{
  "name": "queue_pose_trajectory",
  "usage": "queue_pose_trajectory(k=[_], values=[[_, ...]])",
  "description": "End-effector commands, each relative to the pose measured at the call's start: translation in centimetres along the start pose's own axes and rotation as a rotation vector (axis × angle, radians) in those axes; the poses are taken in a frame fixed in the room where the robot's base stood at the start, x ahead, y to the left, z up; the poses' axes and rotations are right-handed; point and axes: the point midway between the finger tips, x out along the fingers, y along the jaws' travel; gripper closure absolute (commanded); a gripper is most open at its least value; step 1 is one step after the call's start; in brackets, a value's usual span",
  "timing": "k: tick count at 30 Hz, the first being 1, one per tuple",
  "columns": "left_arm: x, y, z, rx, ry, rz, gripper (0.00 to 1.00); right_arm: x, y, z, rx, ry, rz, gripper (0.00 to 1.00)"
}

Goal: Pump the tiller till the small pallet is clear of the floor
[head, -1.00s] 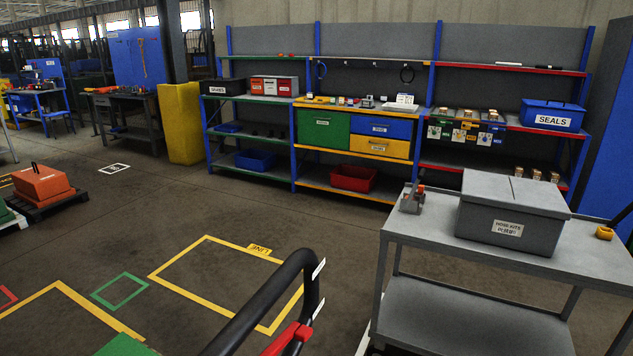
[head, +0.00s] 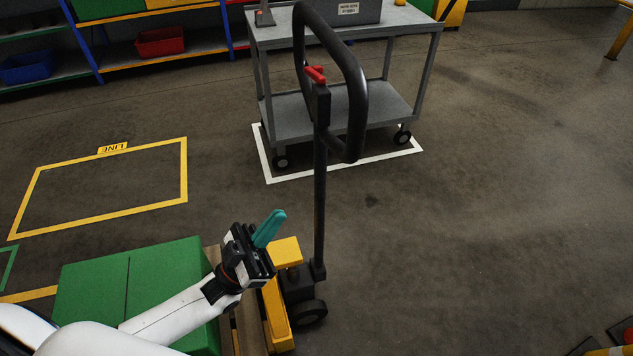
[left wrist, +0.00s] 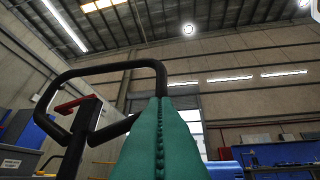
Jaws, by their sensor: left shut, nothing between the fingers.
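The tiller (head: 320,190) of the yellow pallet truck (head: 285,252) stands about upright, with a black loop handle (head: 357,100) and a red lever (head: 316,75) at its top. The small pallet (head: 246,330) shows only as a strip of wood beside a green box (head: 125,285); its gap to the floor is hidden. My left gripper (head: 268,228) is shut and empty, left of the tiller shaft and well below the loop, apart from it. In the left wrist view its teal fingers (left wrist: 160,140) point up, with the loop handle (left wrist: 110,66) behind and to the left. My right gripper is not in view.
A grey trolley (head: 285,118) carrying a grey box (head: 345,10) stands behind the tiller inside a white floor outline. Yellow floor markings (head: 186,170) lie at left. Shelving with a red bin (head: 160,42) is at the back left. Floor to the right is largely clear.

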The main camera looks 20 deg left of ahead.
Motion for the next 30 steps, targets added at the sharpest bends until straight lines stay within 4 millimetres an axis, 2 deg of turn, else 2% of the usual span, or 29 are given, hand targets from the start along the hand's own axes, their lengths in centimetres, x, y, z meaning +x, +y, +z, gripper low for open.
queue_pose_trajectory(k=[5,17,22,30], values=[[2.4,-0.2,0.7,-0.004,-0.019,-0.008,1.0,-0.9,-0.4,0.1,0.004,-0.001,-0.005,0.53],[10.8,-0.2,0.8,-0.003,-0.016,-0.006,1.0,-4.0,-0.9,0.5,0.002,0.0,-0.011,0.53],[12.2,-0.2,-1.4,-0.002,-0.013,-0.005,1.0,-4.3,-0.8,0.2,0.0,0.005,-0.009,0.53],[12.9,-0.2,-2.4,-0.002,-0.012,-0.005,1.0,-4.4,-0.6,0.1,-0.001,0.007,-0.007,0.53]])
